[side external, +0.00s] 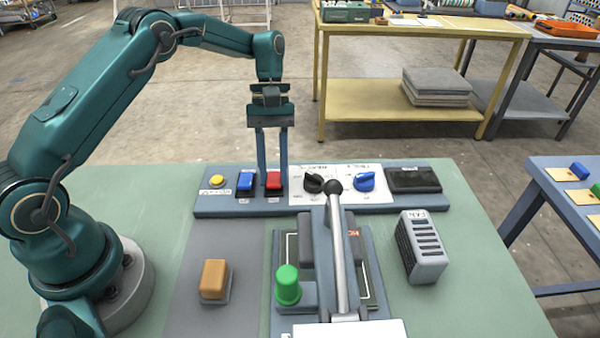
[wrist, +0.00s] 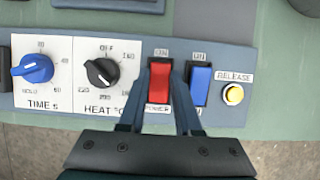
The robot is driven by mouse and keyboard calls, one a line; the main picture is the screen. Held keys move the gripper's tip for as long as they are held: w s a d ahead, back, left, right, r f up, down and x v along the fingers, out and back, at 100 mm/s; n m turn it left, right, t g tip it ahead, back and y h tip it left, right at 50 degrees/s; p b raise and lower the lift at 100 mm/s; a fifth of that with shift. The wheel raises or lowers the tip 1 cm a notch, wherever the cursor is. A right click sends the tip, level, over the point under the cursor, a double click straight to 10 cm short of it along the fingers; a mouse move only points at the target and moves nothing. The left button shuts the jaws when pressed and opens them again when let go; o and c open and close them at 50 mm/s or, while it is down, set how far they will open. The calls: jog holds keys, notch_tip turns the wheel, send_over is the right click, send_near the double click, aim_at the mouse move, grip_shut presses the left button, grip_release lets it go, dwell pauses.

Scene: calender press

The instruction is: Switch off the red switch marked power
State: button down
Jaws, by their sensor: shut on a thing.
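The red switch (side external: 273,181) sits on the blue-grey control panel (side external: 225,208). In the wrist view the red switch (wrist: 159,80) has a POWER label below it and an ON mark above it. I cannot tell which way its rocker is tilted. My gripper (side external: 272,178) reaches down from above, with one finger on each side of the red switch, shut on it. In the wrist view my gripper (wrist: 160,88) covers part of the POWER label.
A blue switch (wrist: 200,83) stands close beside the right finger in the wrist view, then a yellow release button (wrist: 233,93). A black heat knob (wrist: 102,72) and blue time knob (wrist: 36,68) are on the other side. A metal lever (side external: 337,250) rises near the panel.

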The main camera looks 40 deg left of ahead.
aim_at(275, 172)
jog(key=c, duration=0.6)
grip_release()
jog(key=shift+v, duration=2.55)
